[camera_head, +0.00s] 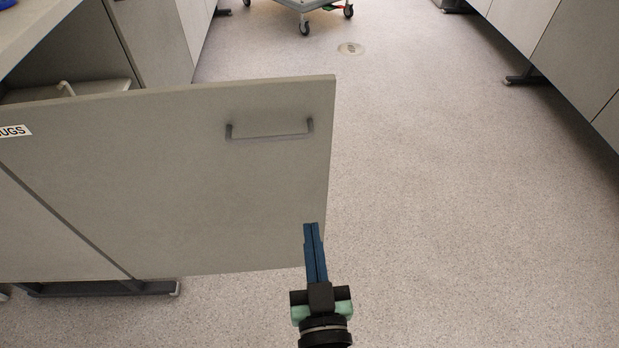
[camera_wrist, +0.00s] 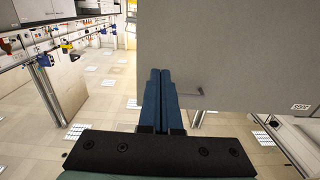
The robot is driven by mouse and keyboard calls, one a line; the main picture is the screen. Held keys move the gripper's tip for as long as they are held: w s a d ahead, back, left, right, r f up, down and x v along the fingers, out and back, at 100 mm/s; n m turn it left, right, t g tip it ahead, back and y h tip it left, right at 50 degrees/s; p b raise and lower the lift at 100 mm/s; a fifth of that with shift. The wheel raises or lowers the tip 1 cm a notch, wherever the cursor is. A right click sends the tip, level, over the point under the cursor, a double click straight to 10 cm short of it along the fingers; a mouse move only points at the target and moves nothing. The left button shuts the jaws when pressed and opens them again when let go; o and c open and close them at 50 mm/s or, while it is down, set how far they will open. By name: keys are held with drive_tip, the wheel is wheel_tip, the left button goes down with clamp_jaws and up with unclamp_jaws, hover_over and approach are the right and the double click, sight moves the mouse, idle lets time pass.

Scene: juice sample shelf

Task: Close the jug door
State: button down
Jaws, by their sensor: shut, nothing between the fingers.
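The jug door (camera_head: 190,185) is a flat grey cabinet door, standing open and swung out from the cabinet at the left in the head view. Its handle (camera_head: 270,133) is a metal bar near the upper outer corner. A label (camera_head: 14,131) reading "UGS" shows at the left edge. My gripper (camera_head: 311,226) has its blue fingers together, empty, at the door's lower outer edge; I cannot tell whether they touch it. In the wrist view the door (camera_wrist: 240,50) fills the upper right, beyond the shut fingers (camera_wrist: 160,74).
The open cabinet (camera_head: 70,65) shows a white jug (camera_head: 95,88) inside, partly hidden by the door. A wheeled cart (camera_head: 312,8) stands at the far end. Grey cabinets (camera_head: 560,45) line the right side. The speckled floor (camera_head: 450,220) between is clear.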

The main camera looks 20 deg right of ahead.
sight(302, 161)
drive_tip(key=b+x, duration=0.3)
drive_tip(key=x, duration=1)
drive_tip(key=shift+w, duration=0.15)
